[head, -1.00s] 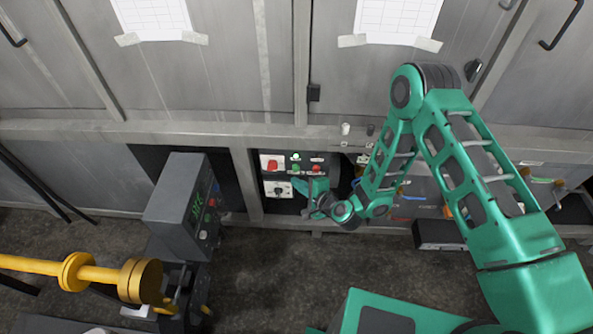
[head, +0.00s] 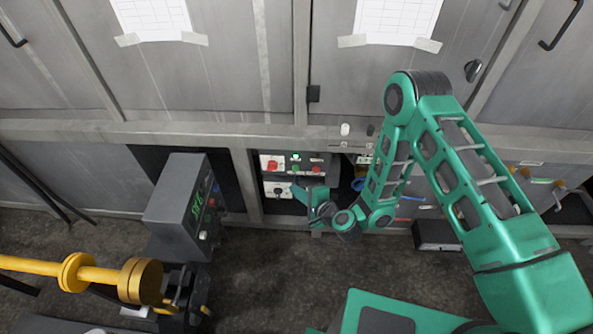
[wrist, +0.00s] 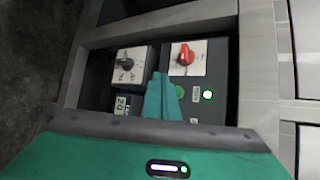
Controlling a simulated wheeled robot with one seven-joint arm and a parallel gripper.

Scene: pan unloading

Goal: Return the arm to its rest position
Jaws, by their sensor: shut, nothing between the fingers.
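My green arm reaches from the right side of the head view down toward the front of the grey cabinets. My gripper (head: 302,192) is in front of a control panel (head: 279,176) set under the bench edge. In the wrist view my gripper (wrist: 160,82) has its green fingers together, with nothing held between them. Behind the fingers there, the panel shows a red rotary switch (wrist: 186,56), a black rotary switch (wrist: 126,64), a green button (wrist: 180,93) and a lit white-green lamp (wrist: 208,95). The fingers hide part of the panel.
A yellow bar with round collars (head: 100,275) reaches in from the lower left. A dark box (head: 437,235) lies on the floor at right. The floor (head: 275,275) below my gripper is clear.

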